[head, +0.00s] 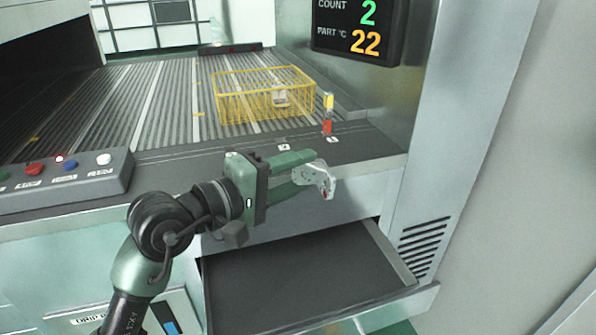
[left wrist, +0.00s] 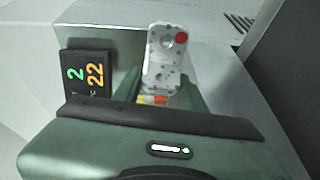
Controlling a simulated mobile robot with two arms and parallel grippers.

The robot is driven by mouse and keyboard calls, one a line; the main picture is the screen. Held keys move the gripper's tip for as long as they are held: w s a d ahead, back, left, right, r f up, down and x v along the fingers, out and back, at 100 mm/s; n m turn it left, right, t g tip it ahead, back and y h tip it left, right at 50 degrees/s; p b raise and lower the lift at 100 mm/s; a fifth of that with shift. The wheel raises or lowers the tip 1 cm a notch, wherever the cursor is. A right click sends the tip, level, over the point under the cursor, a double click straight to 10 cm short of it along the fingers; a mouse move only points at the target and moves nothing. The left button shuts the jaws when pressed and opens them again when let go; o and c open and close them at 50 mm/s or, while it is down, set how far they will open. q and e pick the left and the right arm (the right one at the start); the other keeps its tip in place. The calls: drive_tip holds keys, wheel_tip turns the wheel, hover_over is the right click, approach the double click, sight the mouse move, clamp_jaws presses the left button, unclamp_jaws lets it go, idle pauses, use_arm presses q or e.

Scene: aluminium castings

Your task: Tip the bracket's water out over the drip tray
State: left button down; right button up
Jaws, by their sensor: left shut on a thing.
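My left gripper (head: 302,172) is shut on the bracket (head: 319,179), a pale grey metal casting with an angled shape. I hold it in the air, above and apart from the open drip tray (head: 392,255). In the left wrist view the bracket (left wrist: 163,62) stands out beyond the fingers, with a round hole, dark droplet-like spots and a red dot on its face. The drip tray is a dark-floored drawer pulled out below the conveyor, and its floor looks empty. My right gripper is not in view.
A yellow wire basket (head: 225,107) with a pale part inside stands on the ribbed conveyor (head: 130,105). A small red and yellow stack light (head: 327,118) stands at the conveyor's front edge. A button box (head: 110,178) is at the left, and a display (head: 360,30) hangs at upper right.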

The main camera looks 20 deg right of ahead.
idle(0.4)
use_arm(q)
drive_tip(key=shift+r+p, duration=0.25)
drive_tip(key=shift+p, duration=0.15)
drive_tip(key=y+p, duration=0.1)
drive_tip(key=p, duration=0.1)
drive_tip(key=m+g+y+p, duration=0.1)
drive_tip(key=y+p, duration=0.1)
drive_tip(key=p, duration=0.1)
drive_tip(key=y+p, duration=0.2)
drive_tip(key=shift+r+m+p, duration=0.3)
drive_tip(key=shift+p, duration=0.1)
drive_tip(key=y+p, duration=0.3)
drive_tip(key=m+g+y+p, duration=0.1)
drive_tip(key=y+p, duration=0.2)
drive_tip(key=y, duration=0.1)
drive_tip(key=shift+w+r+m, duration=0.1)
drive_tip(key=shift+m, duration=0.2)
drive_tip(key=y, duration=0.1)
drive_tip(key=f+y+p, duration=0.1)
drive_tip(key=shift+d+m+y, duration=0.1)
drive_tip(key=shift+m+y, duration=0.2)
drive_tip(key=shift+f+y, duration=0.1)
drive_tip(key=shift+y, duration=0.3)
drive_tip(key=shift+a+g, duration=0.2)
drive_tip(key=shift+g, duration=0.1)
